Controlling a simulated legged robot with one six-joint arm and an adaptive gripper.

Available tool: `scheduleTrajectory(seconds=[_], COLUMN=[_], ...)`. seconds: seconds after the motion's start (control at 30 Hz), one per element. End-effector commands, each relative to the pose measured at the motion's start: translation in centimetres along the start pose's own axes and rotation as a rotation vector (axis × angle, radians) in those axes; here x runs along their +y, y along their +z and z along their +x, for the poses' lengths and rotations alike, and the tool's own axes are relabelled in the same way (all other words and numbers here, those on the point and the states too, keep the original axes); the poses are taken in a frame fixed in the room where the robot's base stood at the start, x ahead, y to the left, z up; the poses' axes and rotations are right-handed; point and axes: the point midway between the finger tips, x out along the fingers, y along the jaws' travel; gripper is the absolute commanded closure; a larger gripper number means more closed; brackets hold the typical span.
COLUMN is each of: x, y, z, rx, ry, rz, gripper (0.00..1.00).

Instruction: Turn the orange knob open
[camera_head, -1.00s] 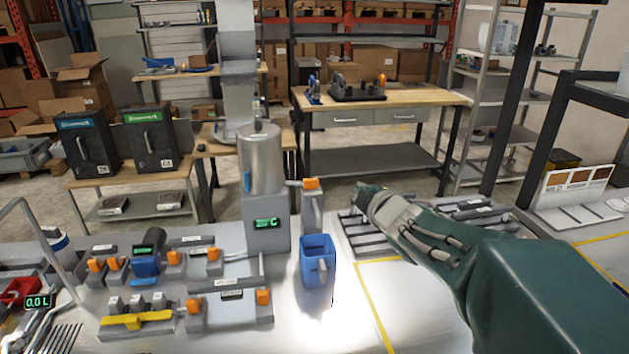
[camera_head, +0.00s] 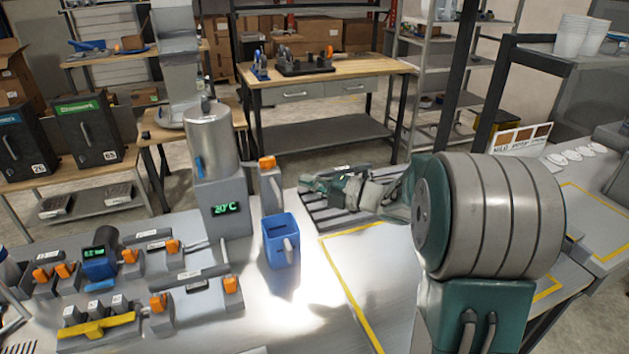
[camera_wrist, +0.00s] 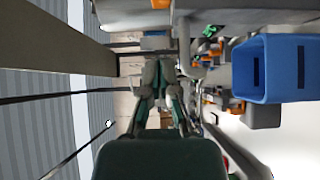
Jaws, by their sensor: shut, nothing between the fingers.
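Several orange knobs show. One orange knob (camera_head: 267,162) sits on top of the grey dispenser post beside the metal cylinder (camera_head: 209,140). A blue jug (camera_head: 281,242) stands upright on the bench in front of that post. More orange knobs are on the grey fittings at the left, such as one knob (camera_head: 232,285) at their right end. My gripper (camera_head: 306,183) is shut and empty, to the right of the post's knob and apart from it. In the wrist view, its fingers (camera_wrist: 159,70) are together, with the jug (camera_wrist: 275,70) to their right.
A temperature display (camera_head: 225,209) is on the cylinder's stand. A dark slatted rack (camera_head: 340,212) lies under my gripper. A yellow-taped area (camera_head: 375,265) of the bench is clear.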

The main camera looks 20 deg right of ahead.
Motion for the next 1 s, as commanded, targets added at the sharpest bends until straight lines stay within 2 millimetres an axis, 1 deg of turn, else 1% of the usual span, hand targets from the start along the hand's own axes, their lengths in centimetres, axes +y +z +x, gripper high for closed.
scheduleTrajectory(seconds=[0.03, 0.3, 0.43, 0.63, 1.0], x=[0.0, 0.0, 0.0, 0.1, 0.1], y=[-0.1, -0.1, 1.6, 2.7, 2.8], z=[1.1, 6.2, 7.5, 8.5, 8.6], rx=[0.005, 0.002, -0.001, -0.002, -0.001], ry=[0.001, 0.000, 0.000, 0.001, 0.001], rz=[0.000, 0.001, 0.000, -0.001, 0.000], gripper=[1.00, 1.00, 1.00, 1.00, 1.00])
